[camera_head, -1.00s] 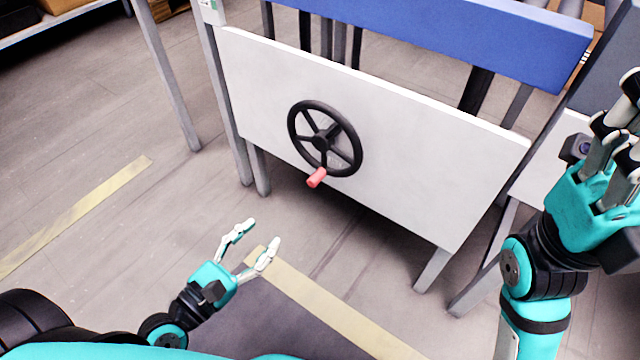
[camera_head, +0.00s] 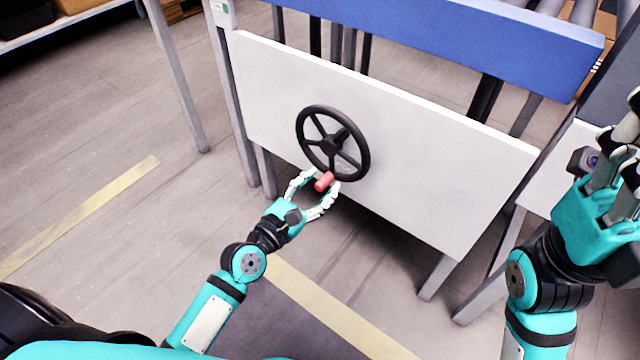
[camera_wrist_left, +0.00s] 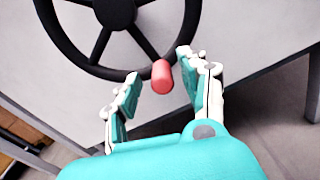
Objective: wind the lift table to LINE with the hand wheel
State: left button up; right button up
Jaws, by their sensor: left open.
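The black hand wheel (camera_head: 333,143) is on the front of the white panel of the lift table (camera_head: 420,180). Its red handle (camera_head: 324,181) sticks out at the wheel's bottom. My left gripper (camera_head: 320,190) is open, with its fingers on either side of the red handle. In the left wrist view the handle (camera_wrist_left: 162,77) shows between the open fingertips (camera_wrist_left: 158,72), with gaps on both sides. My right gripper (camera_head: 622,150) is raised at the right edge, partly cut off; I cannot tell its opening.
A blue beam (camera_head: 450,40) runs along the top behind the white panel. Grey legs (camera_head: 232,110) stand at the panel's left, and others at the right. Yellow tape (camera_head: 330,310) marks the floor. The floor at left is mostly clear.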

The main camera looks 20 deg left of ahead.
pick_arm(q)
jog(key=shift+w+d, duration=0.1)
jog(key=shift+w, duration=0.2)
grip_shut()
